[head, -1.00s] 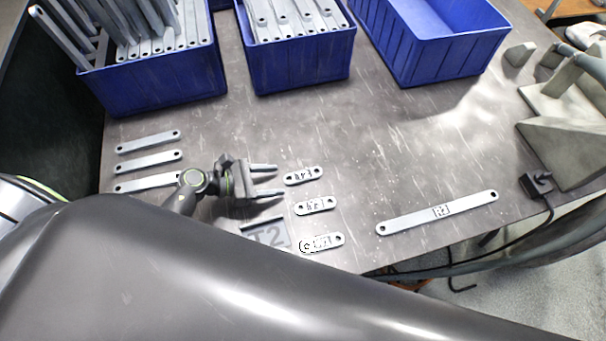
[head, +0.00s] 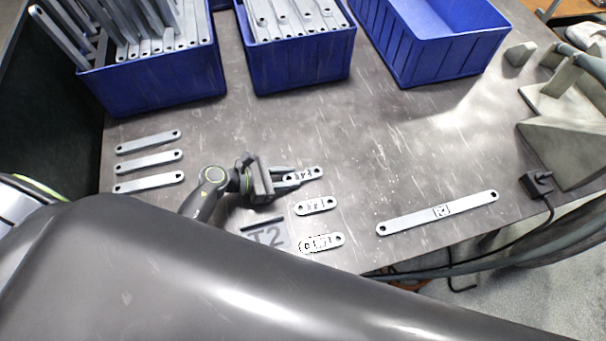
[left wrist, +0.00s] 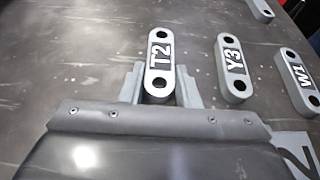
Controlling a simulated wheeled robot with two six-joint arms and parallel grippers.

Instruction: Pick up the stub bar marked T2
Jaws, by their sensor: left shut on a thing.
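The stub bar marked T2 (head: 310,173) is a short galvanized bar with a hole at each end. The fingers hide part of that end in the head view. I cannot tell any gap between bar and table. My right gripper is not in view.
A long bar (head: 438,213) lies right, and three plain bars (head: 148,161) left. Blue bins (head: 150,88) line the back. The table's middle is clear.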

